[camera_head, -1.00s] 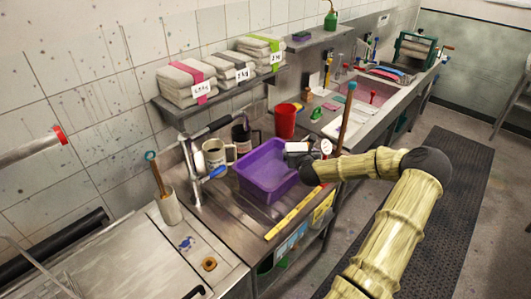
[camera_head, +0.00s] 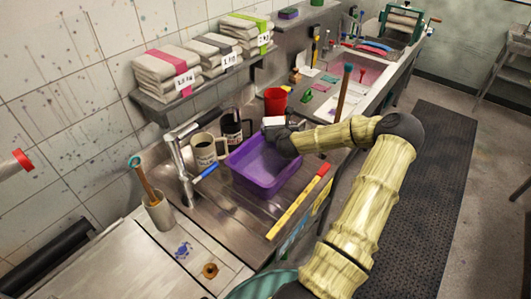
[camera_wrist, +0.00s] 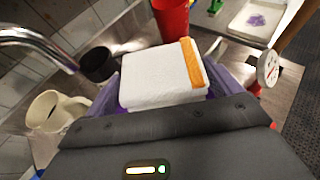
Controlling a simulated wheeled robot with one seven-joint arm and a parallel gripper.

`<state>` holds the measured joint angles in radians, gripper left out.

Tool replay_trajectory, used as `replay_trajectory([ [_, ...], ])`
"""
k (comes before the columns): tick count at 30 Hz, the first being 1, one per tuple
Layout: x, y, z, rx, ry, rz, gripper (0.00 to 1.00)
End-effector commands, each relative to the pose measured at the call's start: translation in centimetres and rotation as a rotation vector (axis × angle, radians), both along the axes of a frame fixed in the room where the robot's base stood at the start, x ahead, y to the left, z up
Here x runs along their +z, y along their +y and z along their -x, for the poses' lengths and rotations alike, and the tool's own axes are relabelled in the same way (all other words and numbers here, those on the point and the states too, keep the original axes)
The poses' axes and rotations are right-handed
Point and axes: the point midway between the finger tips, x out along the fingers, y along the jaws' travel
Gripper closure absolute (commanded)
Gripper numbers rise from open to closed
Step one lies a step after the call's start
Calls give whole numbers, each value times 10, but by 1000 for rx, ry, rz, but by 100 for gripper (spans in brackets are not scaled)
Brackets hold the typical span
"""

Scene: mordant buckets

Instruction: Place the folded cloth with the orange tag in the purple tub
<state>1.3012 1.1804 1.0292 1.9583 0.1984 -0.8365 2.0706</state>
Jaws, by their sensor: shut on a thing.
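The folded cloth (camera_wrist: 160,78) is white, with an orange tag (camera_wrist: 191,62) along its right side in the wrist view. My gripper (camera_head: 276,129) is shut on it. In the head view a small white part of the cloth (camera_head: 273,121) shows beyond the gripper. The purple tub (camera_head: 250,183) stands on the steel drainboard and looks empty where I see inside. My gripper and the cloth are at its far right rim. In the wrist view purple tub walls (camera_wrist: 106,97) show on both sides of the cloth. The fingertips are hidden.
Two mugs (camera_head: 205,152) and a tap (camera_head: 181,165) stand left of the tub, and a red cup (camera_head: 276,102) behind it. A yellow strip (camera_head: 297,205) lies along the front edge. Several folded cloth stacks (camera_head: 165,72) sit on the wall shelf.

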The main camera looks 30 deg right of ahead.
Motion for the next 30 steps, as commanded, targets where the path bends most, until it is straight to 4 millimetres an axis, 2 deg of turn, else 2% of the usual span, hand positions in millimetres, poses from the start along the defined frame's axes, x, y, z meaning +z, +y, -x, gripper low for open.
replay_trajectory([
  [5, -14, -1, 0, -3, 2, -3, 33],
  [13, -53, 5, -2, 6, 1, -2, 33],
  [25, -60, 4, -3, 7, 0, -1, 33],
  [30, -79, 5, -2, 6, 2, -2, 33],
])
